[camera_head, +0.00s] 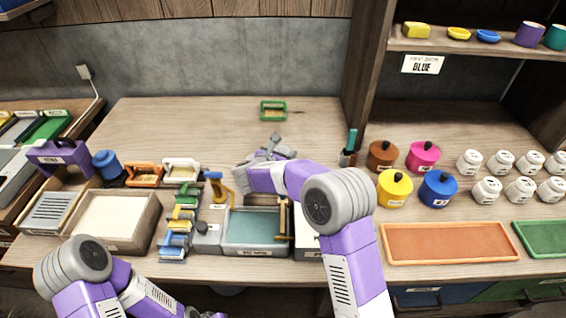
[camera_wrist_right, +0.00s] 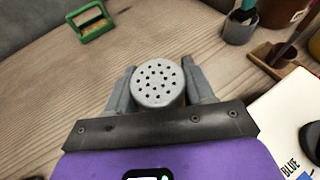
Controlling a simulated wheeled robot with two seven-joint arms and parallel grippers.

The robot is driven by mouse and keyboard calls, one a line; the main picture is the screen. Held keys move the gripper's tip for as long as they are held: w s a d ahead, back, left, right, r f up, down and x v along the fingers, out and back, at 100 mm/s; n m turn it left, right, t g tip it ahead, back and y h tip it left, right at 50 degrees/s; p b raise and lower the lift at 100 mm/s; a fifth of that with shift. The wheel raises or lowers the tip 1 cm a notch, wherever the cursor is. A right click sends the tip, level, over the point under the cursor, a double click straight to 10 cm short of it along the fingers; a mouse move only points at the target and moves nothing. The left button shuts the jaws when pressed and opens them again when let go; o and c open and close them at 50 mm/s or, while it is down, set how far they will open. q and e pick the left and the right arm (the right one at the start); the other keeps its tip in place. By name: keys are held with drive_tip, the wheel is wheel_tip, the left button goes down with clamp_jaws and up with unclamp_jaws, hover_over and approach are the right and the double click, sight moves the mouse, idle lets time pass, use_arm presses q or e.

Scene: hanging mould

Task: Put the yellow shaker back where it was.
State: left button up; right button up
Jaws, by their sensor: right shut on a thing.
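My right gripper (camera_head: 272,150) is over the bare middle of the bench. In the right wrist view the right gripper (camera_wrist_right: 158,92) is shut on a round shaker with a grey, perforated lid (camera_wrist_right: 158,80), one finger on each side. The shaker's body below the lid is hidden, so I cannot see its yellow colour. In the head view my own gripper and arm mostly cover it. My left arm comes in at the bottom left; its gripper is at the bottom edge and too little of it shows to judge.
A green-framed tool (camera_head: 273,110) lies behind my right gripper. A teal tray (camera_head: 262,232), a sand-filled box (camera_head: 113,215) and several coloured clamps stand in front to the left. Lidded pots (camera_head: 395,190) and white jars (camera_head: 486,190) stand right of the shelf post. The back left bench is clear.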

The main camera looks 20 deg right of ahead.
drive_tip(key=shift+f+b, duration=0.3)
drive_tip(key=shift+f, duration=1.3)
drive_tip(key=shift+f, duration=0.15)
drive_tip(key=o, duration=1)
drive_tip(key=shift+o, duration=0.2)
drive_tip(key=shift+r, duration=0.25)
drive_tip(key=p+v, duration=0.1)
drive_tip(key=v, duration=1.1)
drive_tip(key=shift+p, duration=0.3)
